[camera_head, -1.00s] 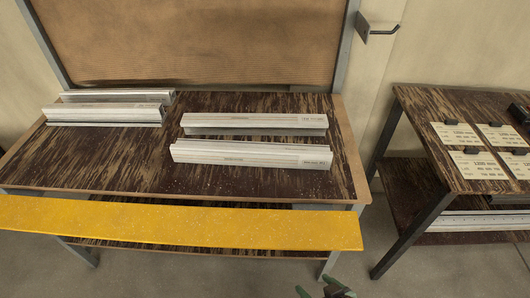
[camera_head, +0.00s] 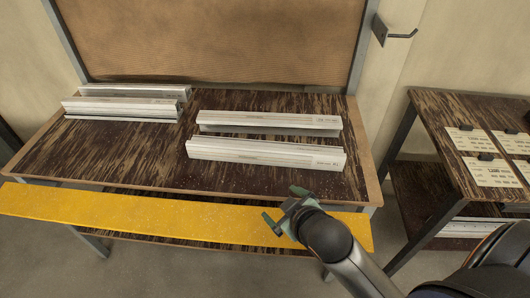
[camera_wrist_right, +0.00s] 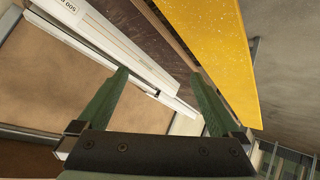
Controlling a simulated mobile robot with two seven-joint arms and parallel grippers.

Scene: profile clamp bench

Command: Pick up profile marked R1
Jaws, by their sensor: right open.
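Several silver aluminium profiles lie on the dark wood-grain bench. The front right profile (camera_head: 265,151) lies nearest my right gripper, with another profile (camera_head: 268,121) just behind it. At the left lie a front profile (camera_head: 120,107) and a rear profile (camera_head: 135,91). Their small markings are too blurred to tell which is R1. My right gripper (camera_head: 283,208) is open and empty, in front of the front right profile and above the yellow strip. In the right wrist view, its green fingers (camera_wrist_right: 160,76) stand apart, with pale profiles (camera_wrist_right: 110,45) beyond them. My left gripper is not in view.
The yellow strip (camera_head: 150,214) runs along the bench front. A brown backboard (camera_head: 210,45) stands behind the bench. At the right, a second table (camera_head: 440,110) carries label cards (camera_head: 490,171). A wall hook (camera_head: 390,32) sticks out at the upper right.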

